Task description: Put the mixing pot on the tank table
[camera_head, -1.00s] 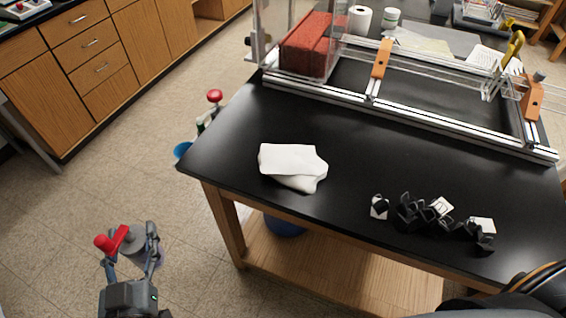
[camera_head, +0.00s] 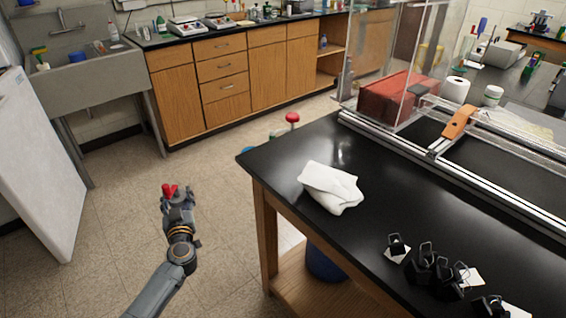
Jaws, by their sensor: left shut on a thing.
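My left gripper (camera_head: 178,202) is at the lower left, over the floor and left of the table. It is shut on what looks like the mixing pot. The pot's red handle (camera_head: 168,190) shows above the gripper; most of its grey body is hidden behind the gripper. The tank table (camera_head: 285,165) has a black top and wooden legs, and stands to the right, apart from the gripper. A clear tank (camera_head: 416,60) on a metal extrusion frame stands at its back. My right gripper is out of view.
A folded white cloth (camera_head: 330,186) lies near the table's left edge. Several black binder clips (camera_head: 440,270) lie at its front. Bare black top lies between cloth and frame. Wooden cabinets (camera_head: 222,70) and a sink (camera_head: 88,78) line the back.

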